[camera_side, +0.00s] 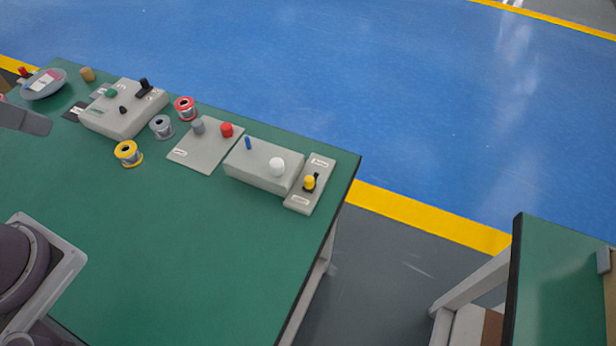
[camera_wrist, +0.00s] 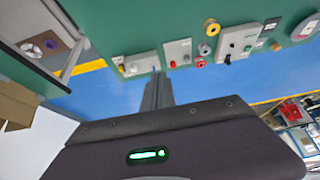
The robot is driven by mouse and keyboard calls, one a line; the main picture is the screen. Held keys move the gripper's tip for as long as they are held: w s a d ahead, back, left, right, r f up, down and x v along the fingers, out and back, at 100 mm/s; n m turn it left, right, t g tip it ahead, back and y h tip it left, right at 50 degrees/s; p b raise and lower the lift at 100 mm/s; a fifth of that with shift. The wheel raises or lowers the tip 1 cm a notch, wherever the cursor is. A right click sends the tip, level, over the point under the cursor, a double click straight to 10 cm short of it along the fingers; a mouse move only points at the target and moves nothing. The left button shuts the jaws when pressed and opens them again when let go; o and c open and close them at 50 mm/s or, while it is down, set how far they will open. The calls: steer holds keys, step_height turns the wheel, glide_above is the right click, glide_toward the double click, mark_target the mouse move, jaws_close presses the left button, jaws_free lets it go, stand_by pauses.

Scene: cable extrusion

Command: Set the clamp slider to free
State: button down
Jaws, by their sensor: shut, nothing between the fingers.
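A small grey plate (camera_side: 297,200) at the right end of the row carries a yellow knob (camera_side: 309,182) in a dark slot, with a white label at each end. It looks like the clamp slider, but the labels are too small to read. The knob sits near the middle of the plate. It also shows small in the wrist view, where the yellow knob (camera_wrist: 121,68) is left of my gripper. My gripper (camera_wrist: 156,77) is shut and empty, its fingers pointing toward the row of devices.
Beside the slider stands a grey box (camera_side: 262,178) with a white ball knob (camera_side: 277,167) and a blue lever. Farther left are a plate with grey and red knobs (camera_side: 226,130), several spools (camera_side: 128,152), a switch box (camera_side: 125,122) and a bowl (camera_side: 45,92). The front tabletop is clear.

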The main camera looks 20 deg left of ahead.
steer(key=c, duration=2.1)
jaws_free()
steer(key=o, duration=0.3)
steer(key=shift+w+d+r, duration=0.1)
steer(key=shift+w+r, duration=0.05)
steer(key=shift+w, duration=0.1)
steer(key=o, duration=0.5)
steer(key=shift+m+g, duration=0.6)
steer(key=shift+m, duration=0.1)
steer(key=w, duration=0.2)
steer(key=w+d+r, duration=0.1)
steer(key=w, duration=0.3)
steer(key=shift+w+d+r, duration=0.3)
steer(key=shift+d, duration=0.1)
steer(key=m+g, duration=0.4)
steer(key=m, duration=0.1)
glide_above(310, 179)
step_height(310, 179, down, 28)
steer(key=shift+r, duration=0.15)
step_height(310, 179, down, 7)
steer(key=shift+f, duration=0.15)
jaws_close()
